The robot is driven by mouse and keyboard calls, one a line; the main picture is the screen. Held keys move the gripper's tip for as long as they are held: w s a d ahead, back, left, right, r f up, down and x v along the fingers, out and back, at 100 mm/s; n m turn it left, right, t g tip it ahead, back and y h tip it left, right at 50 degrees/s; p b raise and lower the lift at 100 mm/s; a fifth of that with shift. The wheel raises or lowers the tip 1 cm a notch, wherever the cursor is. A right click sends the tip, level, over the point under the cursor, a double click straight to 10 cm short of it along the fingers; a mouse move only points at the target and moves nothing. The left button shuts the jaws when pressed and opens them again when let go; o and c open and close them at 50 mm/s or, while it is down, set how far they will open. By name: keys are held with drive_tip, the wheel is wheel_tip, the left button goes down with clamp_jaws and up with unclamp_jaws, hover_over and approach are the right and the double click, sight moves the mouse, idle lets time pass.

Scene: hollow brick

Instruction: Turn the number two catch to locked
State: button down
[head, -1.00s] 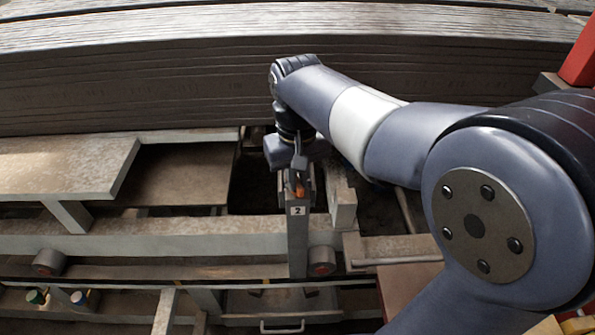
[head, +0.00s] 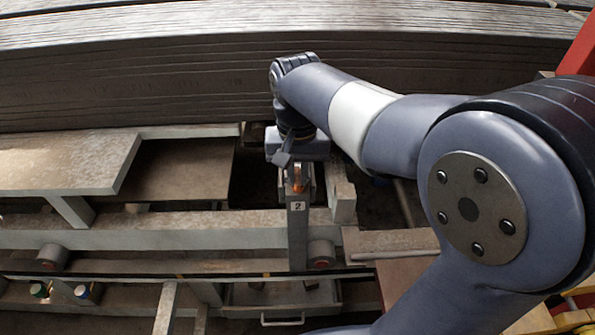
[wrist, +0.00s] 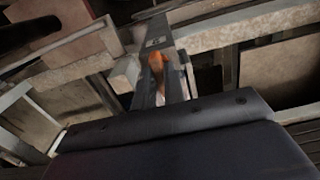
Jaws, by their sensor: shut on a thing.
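The number two catch (head: 297,182) is a small orange piece at the top of a grey upright post. The post has a white plate marked "2" (head: 298,206) just below the catch. My gripper (head: 297,172) comes down from above and is shut on the catch, its fingers mostly hidden in the head view. In the wrist view the orange catch (wrist: 156,66) shows beyond the dark gripper body, with the number plate (wrist: 155,42) above it. The fingertips and the catch's exact setting cannot be made out.
A tall stack of grey boards (head: 150,80) stands behind. A pale block (head: 343,200) stands close right of the catch. A dark gap lies behind the post.

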sight(297, 177)
drive_tip(key=c, duration=1.5)
unclamp_jaws()
wheel_tip(297, 177, up, 11)
drive_tip(key=shift+f, duration=0.1)
wheel_tip(297, 177, down, 11)
drive_tip(key=shift+r, duration=0.1)
drive_tip(key=shift+n, duration=0.3)
